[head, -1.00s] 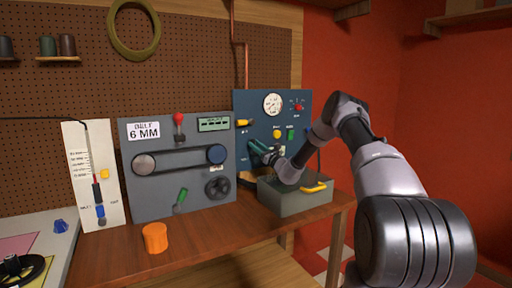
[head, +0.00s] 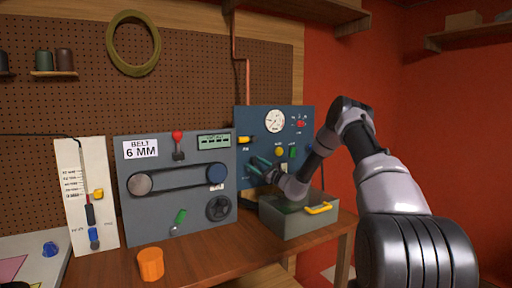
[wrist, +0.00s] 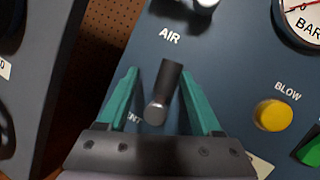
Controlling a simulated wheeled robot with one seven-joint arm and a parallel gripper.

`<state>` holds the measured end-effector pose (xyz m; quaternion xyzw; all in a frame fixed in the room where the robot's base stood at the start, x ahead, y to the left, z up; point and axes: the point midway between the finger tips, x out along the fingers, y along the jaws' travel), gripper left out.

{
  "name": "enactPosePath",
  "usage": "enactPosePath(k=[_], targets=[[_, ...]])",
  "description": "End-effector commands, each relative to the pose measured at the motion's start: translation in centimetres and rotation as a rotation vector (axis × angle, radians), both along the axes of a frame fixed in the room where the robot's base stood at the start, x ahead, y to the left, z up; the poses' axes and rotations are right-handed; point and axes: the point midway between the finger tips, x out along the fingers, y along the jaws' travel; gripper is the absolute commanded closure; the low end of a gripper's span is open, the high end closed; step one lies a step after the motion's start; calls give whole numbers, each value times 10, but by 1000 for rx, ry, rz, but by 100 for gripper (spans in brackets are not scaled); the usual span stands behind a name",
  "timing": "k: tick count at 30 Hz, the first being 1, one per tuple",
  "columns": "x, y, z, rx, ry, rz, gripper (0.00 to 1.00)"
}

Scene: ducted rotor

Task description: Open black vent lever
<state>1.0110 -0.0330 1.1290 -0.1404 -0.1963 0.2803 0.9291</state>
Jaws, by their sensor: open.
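The black vent lever (wrist: 167,86) stands on the blue panel (wrist: 225,60), below the word AIR. It leans slightly right towards its upper end and has a round grey end at the bottom. A label ending in "ENT" beside it is partly hidden. My gripper (wrist: 155,90) is open, with one teal finger on each side of the lever and a visible gap on both sides. In the head view my gripper (head: 260,167) is at the lower left of the blue panel (head: 262,122), and the lever is hidden there.
A grey box with a yellow handle (head: 318,208) stands below my wrist. The grey belt panel (head: 140,215) is to the left. An orange cylinder (head: 151,264) stands on the bench.

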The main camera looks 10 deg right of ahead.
Motion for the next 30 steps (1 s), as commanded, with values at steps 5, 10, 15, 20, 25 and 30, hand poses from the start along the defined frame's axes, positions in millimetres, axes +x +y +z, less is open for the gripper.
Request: enactPosePath(k=[5,10,15,20,25,30], targets=[[-11,10,-3,-253,-82,3,36],[-14,20,-11,-558,-183,3,36],[-16,27,-25,-891,-289,4,36],[-18,27,-35,-1147,-371,2,36],[-43,4,-29,-1131,-365,1,36],[-68,-18,-22,-1129,-363,-1,36]])
